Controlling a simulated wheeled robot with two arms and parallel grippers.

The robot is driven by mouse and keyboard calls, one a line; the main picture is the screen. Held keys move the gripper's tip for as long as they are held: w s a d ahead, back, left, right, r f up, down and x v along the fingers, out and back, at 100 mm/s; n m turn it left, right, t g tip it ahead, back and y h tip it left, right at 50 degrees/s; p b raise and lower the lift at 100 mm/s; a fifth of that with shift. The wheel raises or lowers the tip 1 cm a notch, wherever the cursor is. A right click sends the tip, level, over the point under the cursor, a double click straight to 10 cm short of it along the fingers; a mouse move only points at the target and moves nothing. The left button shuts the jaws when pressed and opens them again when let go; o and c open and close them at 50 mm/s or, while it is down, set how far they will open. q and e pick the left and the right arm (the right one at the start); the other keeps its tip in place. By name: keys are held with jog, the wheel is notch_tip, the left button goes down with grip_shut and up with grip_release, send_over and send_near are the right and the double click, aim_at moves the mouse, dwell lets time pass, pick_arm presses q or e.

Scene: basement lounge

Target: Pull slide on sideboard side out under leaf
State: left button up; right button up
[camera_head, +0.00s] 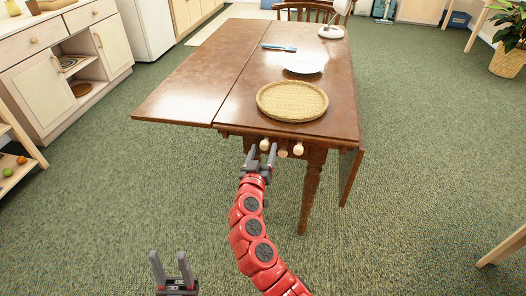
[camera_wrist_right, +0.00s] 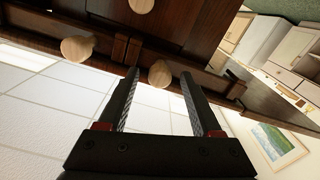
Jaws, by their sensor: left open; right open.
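The wooden drop-leaf table (camera_head: 225,100) has its left leaf (camera_head: 180,90) raised level, on the side of the pale sideboard (camera_head: 70,75); its right leaf (camera_head: 350,178) hangs down. Three pale round knobs show on the near end: a left knob (camera_head: 265,145), a lower middle knob (camera_head: 282,153) and a right knob (camera_head: 298,148). My right gripper (camera_head: 261,154) is open at the left knob. In the right wrist view, that knob (camera_wrist_right: 160,73) shows between and beyond the fingertips; contact is unclear. My left gripper (camera_head: 171,262) is open and empty, low in front.
A woven tray (camera_head: 292,116), a white plate (camera_head: 304,68), a blue-handled item (camera_head: 279,48) and a white lamp base (camera_head: 331,32) are on the table. A front leg (camera_head: 310,195) stands right of my right arm. Green carpet is clear around the table.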

grip_shut()
jog(key=shift+f, duration=0.1)
dwell(1.2)
